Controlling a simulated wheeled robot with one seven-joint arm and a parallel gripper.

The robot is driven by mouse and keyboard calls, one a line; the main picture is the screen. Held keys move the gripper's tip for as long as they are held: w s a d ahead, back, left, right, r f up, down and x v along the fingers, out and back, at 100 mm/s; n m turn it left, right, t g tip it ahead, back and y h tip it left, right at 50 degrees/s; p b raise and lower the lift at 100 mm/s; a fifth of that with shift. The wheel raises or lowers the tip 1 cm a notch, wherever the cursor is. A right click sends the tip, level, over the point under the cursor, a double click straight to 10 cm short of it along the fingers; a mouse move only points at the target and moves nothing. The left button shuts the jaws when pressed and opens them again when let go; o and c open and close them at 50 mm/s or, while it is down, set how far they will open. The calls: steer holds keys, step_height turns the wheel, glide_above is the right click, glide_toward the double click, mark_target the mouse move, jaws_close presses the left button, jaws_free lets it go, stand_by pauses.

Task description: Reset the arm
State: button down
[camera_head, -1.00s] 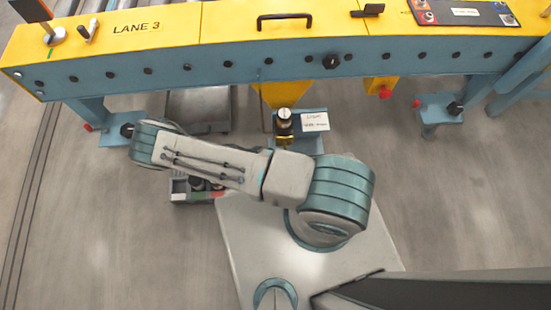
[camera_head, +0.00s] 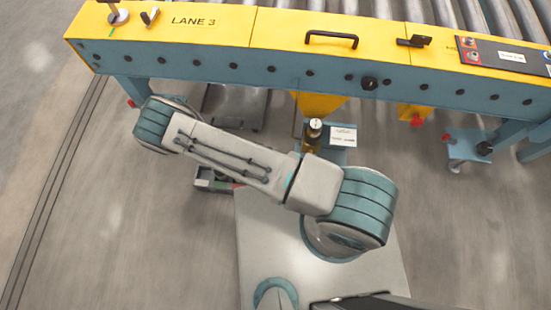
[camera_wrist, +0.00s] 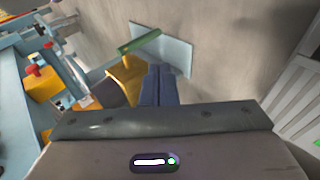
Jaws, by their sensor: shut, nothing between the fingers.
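My gripper (camera_wrist: 159,84) shows in the wrist view with its two dark fingers together, shut and empty. Beyond the fingertips are a pale blue plate (camera_wrist: 175,52) and a yellow part (camera_wrist: 126,78), with a green bar (camera_wrist: 139,46) near them. I cannot tell any contact with these. In the head view my arm is folded, its forearm reaching left from the shoulder over my base. My gripper is hidden in that view.
A yellow and blue conveyor frame (camera_head: 215,68) marked LANE 3 spans the top, with rollers behind it. A blue stand with a white card (camera_head: 343,136) and a dark bottle-like item (camera_head: 314,131) stands before it. A small tray (camera_head: 209,181) lies partly under my forearm.

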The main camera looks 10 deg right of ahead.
steer(key=shift+r, duration=0.1)
stand_by(0.3)
steer(key=w+r+g+y+p, duration=0.15)
steer(key=r+p, duration=0.45)
steer(key=r, duration=1)
steer(key=w+r+y+p, duration=0.3)
steer(key=r+p, duration=0.3)
steer(key=r, duration=1)
steer(key=w+r+g+y+p, duration=0.15)
steer(key=r+p, duration=0.35)
steer(key=r, duration=1.1)
steer(key=s+d+r+t+y+p, duration=0.1)
steer(key=s+d+r+p, duration=0.2)
steer(key=r, duration=0.9)
steer(key=s+d+r+n+t+y+p, duration=0.1)
steer(key=s+d+r+p, duration=0.3)
steer(key=r+p, duration=0.4)
steer(key=s+d+r+t+y+p, duration=0.1)
steer(key=s+d+r+t+p, duration=0.2)
steer(key=r, duration=1.4)
steer(key=shift+s+d+r+n+p, duration=0.25)
steer(key=shift+s+d+p, duration=0.2)
steer(key=shift+s+p, duration=0.75)
steer(key=shift+w, duration=0.1)
